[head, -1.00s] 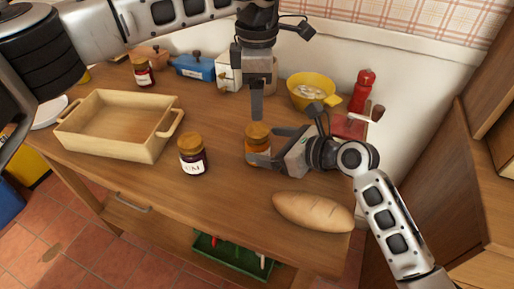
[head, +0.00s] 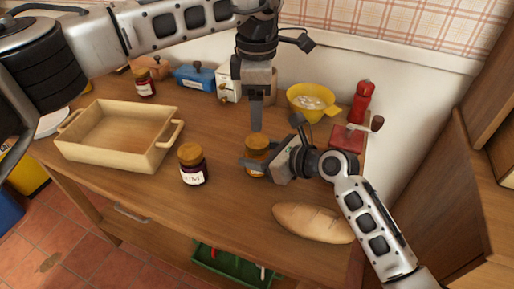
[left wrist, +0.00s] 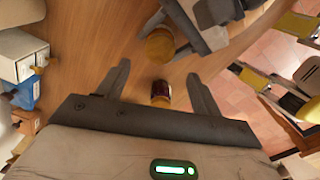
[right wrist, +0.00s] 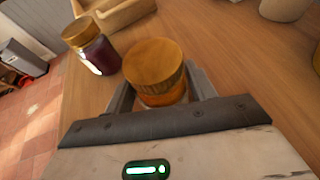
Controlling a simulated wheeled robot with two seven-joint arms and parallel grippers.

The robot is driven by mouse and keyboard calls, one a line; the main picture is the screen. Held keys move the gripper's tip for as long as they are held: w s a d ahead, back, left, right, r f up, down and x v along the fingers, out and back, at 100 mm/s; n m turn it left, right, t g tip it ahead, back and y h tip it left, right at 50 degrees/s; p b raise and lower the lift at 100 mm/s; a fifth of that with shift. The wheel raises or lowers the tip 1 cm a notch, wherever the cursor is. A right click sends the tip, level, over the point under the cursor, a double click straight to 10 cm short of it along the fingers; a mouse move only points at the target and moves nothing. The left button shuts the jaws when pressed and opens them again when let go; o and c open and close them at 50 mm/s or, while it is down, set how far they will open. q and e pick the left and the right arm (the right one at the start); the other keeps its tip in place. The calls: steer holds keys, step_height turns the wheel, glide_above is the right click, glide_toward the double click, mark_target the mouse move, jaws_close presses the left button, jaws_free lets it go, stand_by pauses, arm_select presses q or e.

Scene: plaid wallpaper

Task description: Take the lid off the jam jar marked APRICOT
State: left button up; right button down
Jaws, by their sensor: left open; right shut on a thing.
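A jar with orange contents (head: 256,172) and a wooden-coloured lid (head: 256,143) stands upright on the table; I cannot read its label. My right gripper (head: 254,163) is shut on its body from the right side. The lid (right wrist: 153,65) sits on the jar above the fingers in the right wrist view. My left gripper (head: 257,128) points down, open and empty, just above or behind the lid. In the left wrist view the lid (left wrist: 160,45) lies beyond its fingertips (left wrist: 158,70). A dark jar (head: 193,173), also lidded, stands to the left, its label hard to read.
A cream baking dish (head: 70,150) is at the left. A loaf (head: 312,222) lies at the front right. A yellow bowl (head: 300,112), red mill (head: 363,100) and red box (head: 347,138) stand behind. Another dark jar (head: 145,88) and blue box (head: 193,80) are at the back.

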mark_target(257, 141)
arm_select(q)
steer(key=m, duration=0.4)
steer(key=shift+m, duration=0.3)
steer(key=m, duration=0.3)
steer(key=shift+m, duration=0.3)
steer(key=shift+f+m, duration=0.25)
steer(key=shift+m, duration=0.05)
step_height(257, 141, down, 8)
steer(key=shift+r, duration=0.2)
steer(key=c, duration=1)
steer(key=shift+c, duration=0.2)
